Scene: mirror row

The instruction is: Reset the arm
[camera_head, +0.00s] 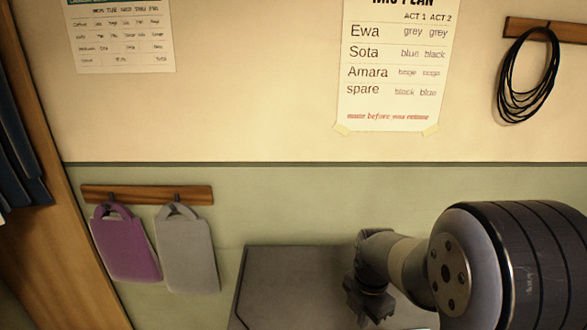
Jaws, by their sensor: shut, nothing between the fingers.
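My arm comes in from the right edge, with a large dark rounded joint in front and a paler link behind it. My gripper (368,303) is at the far end of the arm, pointing down over a dark grey flat-topped surface (285,285). It is shut and empty. Its fingertips are small and dark, and I cannot tell how far they are above the surface. The arm hides the right part of that surface.
A purple bag (126,247) and a grey bag (188,252) hang from a wooden peg rail (150,195). A black cable coil (527,75) hangs upper right. A plan sheet (390,70) and a schedule (122,38) are on the wall. A wooden post (70,220) stands left.

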